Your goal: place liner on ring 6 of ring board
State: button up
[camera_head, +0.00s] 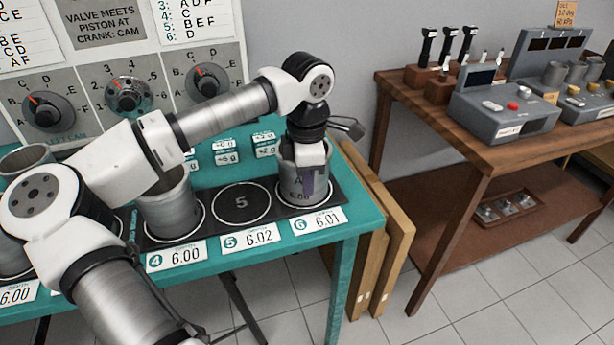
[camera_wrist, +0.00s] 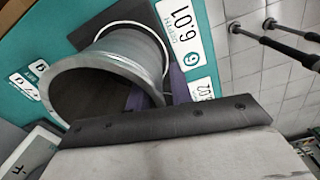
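A grey metal liner (camera_head: 301,187) stands at ring 6 of the black ring board (camera_head: 272,206), above the card reading 6.01. A white ring line shows around its base, and whether it rests fully on the board is not clear. My gripper (camera_head: 312,181) reaches down to the liner's near side, with a purple finger against the outer wall. In the wrist view the liner (camera_wrist: 122,57) has its open mouth toward the camera, and its wall lies between the purple fingers of my gripper (camera_wrist: 157,92), one inside and one outside. The gripper appears shut on this wall.
Ring 5 (camera_head: 240,202) is empty. Another liner (camera_head: 172,212) stands on ring 4, partly behind my arm, with more at the left. Small cards lie behind the board on the teal table (camera_head: 368,215). A wooden bench (camera_head: 455,143) with instruments stands at the right.

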jog(key=shift+o, duration=0.3)
jog(key=shift+r, duration=0.1)
jog(key=shift+r, duration=0.2)
notch_tip(320, 180, up, 12)
jog(key=shift+s+f+b, duration=0.1)
jog(key=shift+f+b, duration=0.05)
jog(key=shift+b, duration=0.2)
